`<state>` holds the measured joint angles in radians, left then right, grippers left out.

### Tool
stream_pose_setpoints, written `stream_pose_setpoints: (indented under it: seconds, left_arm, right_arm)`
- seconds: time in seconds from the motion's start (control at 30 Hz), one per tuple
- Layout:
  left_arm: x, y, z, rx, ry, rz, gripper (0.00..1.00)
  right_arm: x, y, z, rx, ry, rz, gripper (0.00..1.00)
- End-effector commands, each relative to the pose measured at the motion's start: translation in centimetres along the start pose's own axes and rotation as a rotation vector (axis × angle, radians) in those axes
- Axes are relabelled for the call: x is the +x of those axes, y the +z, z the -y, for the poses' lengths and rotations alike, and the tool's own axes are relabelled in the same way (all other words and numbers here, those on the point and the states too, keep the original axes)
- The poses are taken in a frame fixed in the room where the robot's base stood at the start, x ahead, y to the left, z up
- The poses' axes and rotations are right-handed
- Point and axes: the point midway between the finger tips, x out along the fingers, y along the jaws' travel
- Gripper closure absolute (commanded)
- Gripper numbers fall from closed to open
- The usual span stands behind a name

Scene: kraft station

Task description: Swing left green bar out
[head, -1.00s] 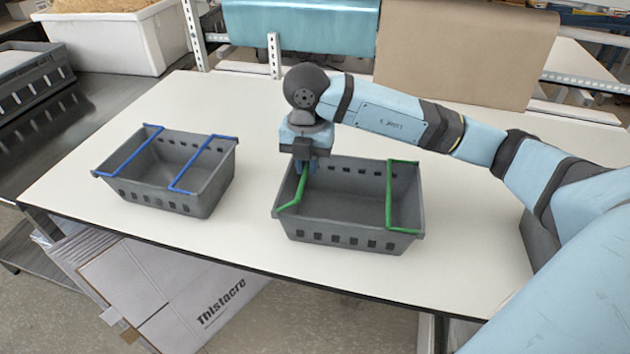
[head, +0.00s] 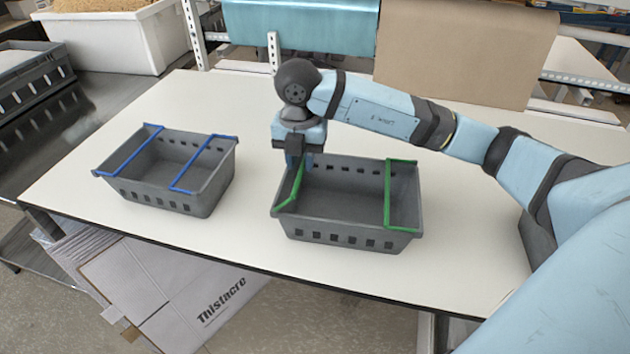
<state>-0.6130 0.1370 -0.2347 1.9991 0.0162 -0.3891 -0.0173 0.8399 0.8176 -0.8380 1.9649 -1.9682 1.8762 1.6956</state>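The grey crate with green bars (head: 345,222) stands on the white table. Its left green bar (head: 287,206) lies along the left rim; its far part is hidden by my gripper. Its right green bar (head: 387,195) runs front to back, a little inside the right rim. My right gripper (head: 297,168) points down at the far left corner of this crate, at the left bar's far end. Its fingers are partly hidden, so I cannot tell whether they are closed on the bar. My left gripper is not in view.
A second grey crate (head: 165,192) with two blue bars stands to the left on the table (head: 255,245), with free tabletop between the crates. Rolls of blue film (head: 300,20) and brown paper (head: 460,50) hang behind the table.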

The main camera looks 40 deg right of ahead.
Motion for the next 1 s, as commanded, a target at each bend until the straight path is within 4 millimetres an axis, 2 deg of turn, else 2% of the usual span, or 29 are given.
stream_pose_setpoints:
  seconds: [1.0]
  left_arm:
    - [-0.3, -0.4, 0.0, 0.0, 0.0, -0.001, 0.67]
  right_arm:
    - [-1.0, 0.0, -3.0, 0.0, -0.001, 0.001, 0.74]
